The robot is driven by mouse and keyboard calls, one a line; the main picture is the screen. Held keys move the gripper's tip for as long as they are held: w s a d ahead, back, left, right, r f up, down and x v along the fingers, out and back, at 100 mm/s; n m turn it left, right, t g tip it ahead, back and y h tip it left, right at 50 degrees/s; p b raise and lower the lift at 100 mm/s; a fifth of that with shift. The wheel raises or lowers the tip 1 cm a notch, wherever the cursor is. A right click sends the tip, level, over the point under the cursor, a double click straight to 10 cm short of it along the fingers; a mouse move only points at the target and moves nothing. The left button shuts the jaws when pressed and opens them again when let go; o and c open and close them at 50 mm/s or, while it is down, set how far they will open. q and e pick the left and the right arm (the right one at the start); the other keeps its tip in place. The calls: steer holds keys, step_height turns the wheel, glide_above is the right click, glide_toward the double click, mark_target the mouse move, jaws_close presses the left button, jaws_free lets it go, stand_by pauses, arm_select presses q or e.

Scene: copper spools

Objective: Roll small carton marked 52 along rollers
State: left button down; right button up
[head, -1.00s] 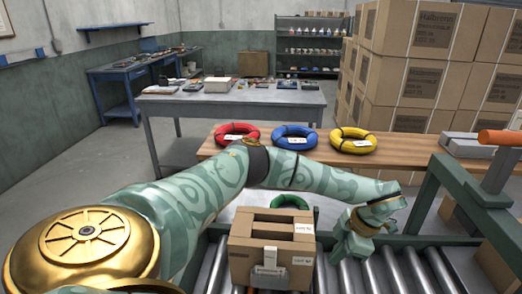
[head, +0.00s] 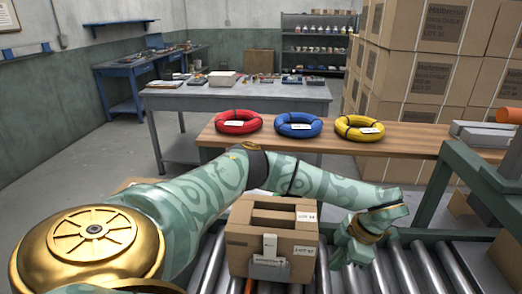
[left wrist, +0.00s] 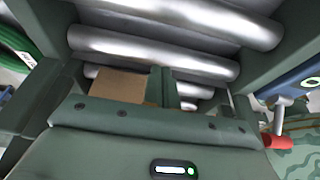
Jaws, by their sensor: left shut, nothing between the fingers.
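A small brown carton (head: 268,250) stands upright on the metal rollers in the head view, with a slot in its top and white labels too small to read for sure. My left gripper (head: 349,258) is shut and empty, low over the rollers just right of the carton, with a small gap visible between them. In the left wrist view, the shut fingers (left wrist: 161,86) point at the rollers, and a brown face, likely the carton (left wrist: 120,84), shows beside them. My left forearm crosses behind the carton. My right gripper is not in view.
Rollers (head: 382,276) run right of the carton between green frame rails (head: 478,185). A wooden bench (head: 400,143) behind holds a red ring (head: 238,122), a blue ring (head: 298,125) and a yellow ring (head: 358,128). Large stacked boxes (head: 432,80) stand at back right.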

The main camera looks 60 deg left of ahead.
mark_target(301, 226)
arm_select(q)
steer(key=shift+s+a+p, duration=0.35)
steer(key=shift+s+p, duration=0.05)
steer(key=shift+p, duration=0.2)
steer(key=shift+s+a+p, duration=1.35)
steer(key=shift+s+p, duration=0.2)
steer(key=shift+s, duration=0.05)
steer(key=shift+s+a+p, duration=1.65)
steer(key=shift+s+p, duration=0.05)
steer(key=shift+s, duration=0.2)
steer(key=shift+s+a+f+p, duration=0.15)
steer(key=shift+s+a+p, duration=1.15)
steer(key=shift+s, duration=0.3)
steer(key=shift+w+d, duration=0.7)
steer(key=shift+w, duration=0.2)
steer(key=shift+w+d, duration=0.1)
steer(key=p+v, duration=0.7)
steer(key=v, duration=0.2)
steer(key=s+a+p+v, duration=0.1)
steer(key=p+v, duration=0.3)
steer(key=shift+r+p, duration=0.35)
steer(key=shift+r, duration=0.1)
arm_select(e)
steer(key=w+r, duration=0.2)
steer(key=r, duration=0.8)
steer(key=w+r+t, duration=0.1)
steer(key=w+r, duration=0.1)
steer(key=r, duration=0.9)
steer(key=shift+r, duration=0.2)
